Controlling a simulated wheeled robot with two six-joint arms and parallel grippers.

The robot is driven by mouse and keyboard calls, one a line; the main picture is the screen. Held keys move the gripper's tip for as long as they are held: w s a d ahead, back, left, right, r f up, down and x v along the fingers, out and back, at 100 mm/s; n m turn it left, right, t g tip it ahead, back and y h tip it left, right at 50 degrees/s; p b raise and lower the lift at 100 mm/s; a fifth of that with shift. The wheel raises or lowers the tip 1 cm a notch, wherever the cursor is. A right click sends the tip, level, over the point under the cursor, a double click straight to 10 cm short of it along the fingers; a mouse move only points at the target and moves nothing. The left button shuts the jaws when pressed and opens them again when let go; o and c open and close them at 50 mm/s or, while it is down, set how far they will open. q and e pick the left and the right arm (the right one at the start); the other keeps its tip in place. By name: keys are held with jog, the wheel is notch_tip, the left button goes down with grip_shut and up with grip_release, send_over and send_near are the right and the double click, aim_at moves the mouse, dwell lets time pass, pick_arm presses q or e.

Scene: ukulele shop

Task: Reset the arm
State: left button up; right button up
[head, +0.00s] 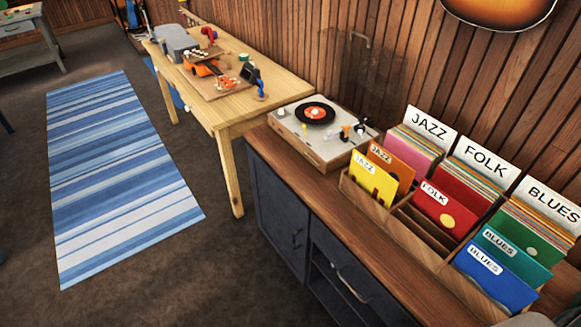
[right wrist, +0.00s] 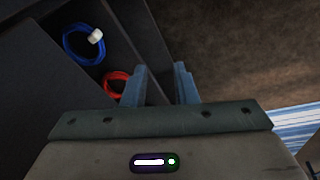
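My right gripper (right wrist: 162,68) shows in the right wrist view. Its two blue-grey fingers stand apart with nothing between them. Behind them are a dark cabinet's open shelves and the brown floor. My left gripper is in neither view, and the head view shows no gripper.
A wooden sideboard (head: 333,215) carries a record player (head: 331,146) and a record rack (head: 403,235). A wooden workbench (head: 232,108) holds tools behind it. Blue (right wrist: 70,43) and red (right wrist: 113,82) cable coils lie inside the cabinet. A striped rug (head: 112,165) lies on open floor.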

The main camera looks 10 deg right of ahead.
jog(key=s+f+b, duration=0.3)
jog(key=s+f, duration=0.6)
jog(key=f, duration=0.4)
jog(key=s+d+f+g+b, duration=0.1)
jog(key=s+f+b, duration=0.2)
jog(key=s+f, duration=0.6)
notch_tip(320, 180, down, 4)
jog(key=shift+s, duration=0.3)
jog(key=shift+d, duration=0.1)
